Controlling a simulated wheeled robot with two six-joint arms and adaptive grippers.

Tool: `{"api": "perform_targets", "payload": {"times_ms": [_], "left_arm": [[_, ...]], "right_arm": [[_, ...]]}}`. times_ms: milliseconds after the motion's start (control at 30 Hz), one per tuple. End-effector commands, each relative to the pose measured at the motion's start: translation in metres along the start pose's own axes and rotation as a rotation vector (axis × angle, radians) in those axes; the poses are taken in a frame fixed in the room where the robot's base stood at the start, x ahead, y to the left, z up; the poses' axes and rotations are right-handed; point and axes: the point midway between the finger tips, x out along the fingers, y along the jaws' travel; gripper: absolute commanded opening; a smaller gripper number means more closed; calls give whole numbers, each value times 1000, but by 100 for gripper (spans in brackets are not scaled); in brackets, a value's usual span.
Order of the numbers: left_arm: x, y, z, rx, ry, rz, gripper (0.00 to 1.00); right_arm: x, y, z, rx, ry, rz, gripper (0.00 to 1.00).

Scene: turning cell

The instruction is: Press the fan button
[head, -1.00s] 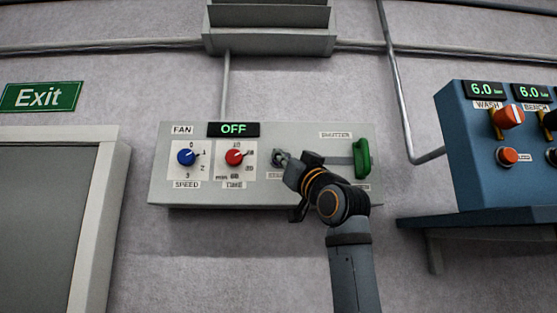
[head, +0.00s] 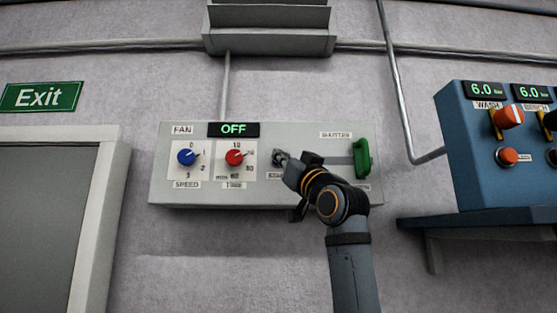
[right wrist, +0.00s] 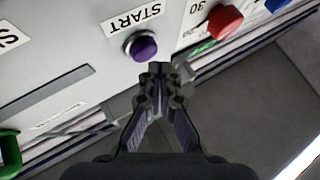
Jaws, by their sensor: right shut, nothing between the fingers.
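The grey fan panel (head: 260,195) is on the wall, and its display (head: 233,129) reads OFF. In the right wrist view the purple round button (right wrist: 141,46) sits in a metal ring beside a START label (right wrist: 137,19). My right gripper (right wrist: 157,70) is shut and empty, its tips just below the button in that picture; I cannot tell whether they touch the panel. My left gripper is not in view.
The panel also has a blue speed knob (head: 186,157), a red time knob (head: 234,157) and a green shutter handle (head: 362,159). A blue box (head: 470,165) with gauges stands at the right. A door (head: 50,220) is at the left.

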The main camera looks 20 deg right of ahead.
Motion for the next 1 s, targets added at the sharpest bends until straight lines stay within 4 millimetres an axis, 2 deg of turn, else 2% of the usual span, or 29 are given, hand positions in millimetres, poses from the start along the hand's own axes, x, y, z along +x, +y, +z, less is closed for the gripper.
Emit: {"api": "perform_targets", "payload": {"times_ms": [1000], "left_arm": [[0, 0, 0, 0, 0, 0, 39]], "right_arm": [[8, 6, 6, 0, 0, 1, 0]]}}
